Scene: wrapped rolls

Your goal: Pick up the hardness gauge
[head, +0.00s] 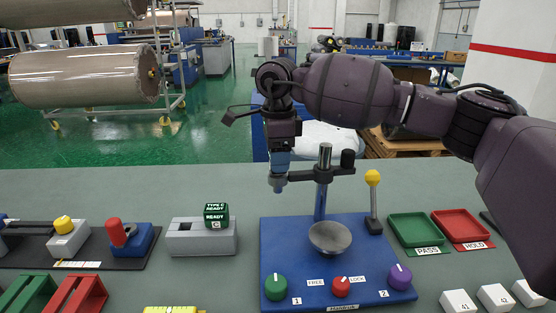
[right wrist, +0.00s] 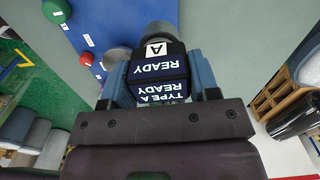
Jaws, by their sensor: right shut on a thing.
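A dark blue hardness gauge marked TYPE A READY (right wrist: 158,68) sits between the two blue-grey fingers of my right gripper (head: 280,160) in the right wrist view. The gripper is shut on it. In the head view the gripper points down at the post's left side, and the fingers hide most of the gauge. It is held above the blue test stand (head: 305,268), clear of the grey bowl (head: 330,238). A second gauge, green and marked TYPE C READY (head: 216,215), stands in a grey holder (head: 190,237) to the left. My left gripper is out of view.
The stand carries an upright post (head: 321,195) and a yellow-knobbed lever (head: 373,190). A green PASS tray (head: 414,228) and a red HOLD tray (head: 461,224) lie to its right. A red-handled blue block (head: 128,237) stands left. The table's back strip is mostly clear.

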